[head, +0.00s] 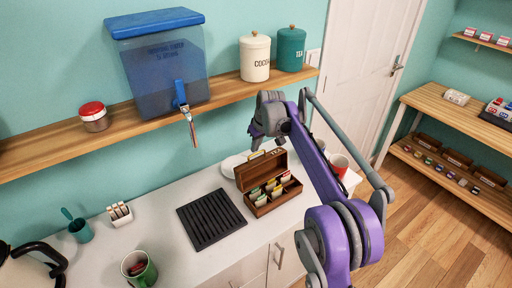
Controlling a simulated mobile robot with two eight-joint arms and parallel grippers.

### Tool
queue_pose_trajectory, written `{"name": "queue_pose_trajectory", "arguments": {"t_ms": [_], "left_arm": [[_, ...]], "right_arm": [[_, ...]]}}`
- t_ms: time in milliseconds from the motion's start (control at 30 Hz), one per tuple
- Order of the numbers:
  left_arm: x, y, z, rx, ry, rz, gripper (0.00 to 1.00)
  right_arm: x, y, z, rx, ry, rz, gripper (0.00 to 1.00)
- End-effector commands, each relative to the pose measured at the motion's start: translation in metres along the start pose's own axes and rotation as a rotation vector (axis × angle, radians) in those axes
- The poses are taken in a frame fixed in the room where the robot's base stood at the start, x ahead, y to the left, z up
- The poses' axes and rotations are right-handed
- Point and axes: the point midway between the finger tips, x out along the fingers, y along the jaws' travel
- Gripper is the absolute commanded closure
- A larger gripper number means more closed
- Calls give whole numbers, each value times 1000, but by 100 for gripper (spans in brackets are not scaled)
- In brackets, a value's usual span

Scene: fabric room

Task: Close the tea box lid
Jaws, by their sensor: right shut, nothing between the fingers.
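The wooden tea box (263,210) stands on the white counter in the head view. Its lid (258,170) is raised and tilted back, with TEA lettering on its inner face. Several colourful tea packets (272,189) sit in the compartments. My right gripper (256,138) is shut and empty. It appears just above the raised lid's top edge; whether it touches the lid I cannot tell. My purple right arm reaches in from the lower right and passes in front of the counter right of the box. My left gripper is out of view.
A black slatted mat (211,219) lies left of the box, and a white plate (230,165) is behind it. A red-and-white mug (340,165) stands to the right. Above, a wooden shelf (225,100) holds a blue dispenser (163,70) and canisters (255,58).

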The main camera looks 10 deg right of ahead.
Motion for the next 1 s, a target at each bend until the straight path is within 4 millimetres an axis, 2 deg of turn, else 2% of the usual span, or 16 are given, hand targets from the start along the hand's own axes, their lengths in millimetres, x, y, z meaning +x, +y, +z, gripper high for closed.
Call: {"name": "queue_pose_trajectory", "arguments": {"t_ms": [467, 1000], "left_arm": [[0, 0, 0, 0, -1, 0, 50], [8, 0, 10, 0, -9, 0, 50]], "right_arm": [[-2, 0, 3, 0, 4, 0, 100], [-9, 0, 14, -1, 90, 0, 100]]}}
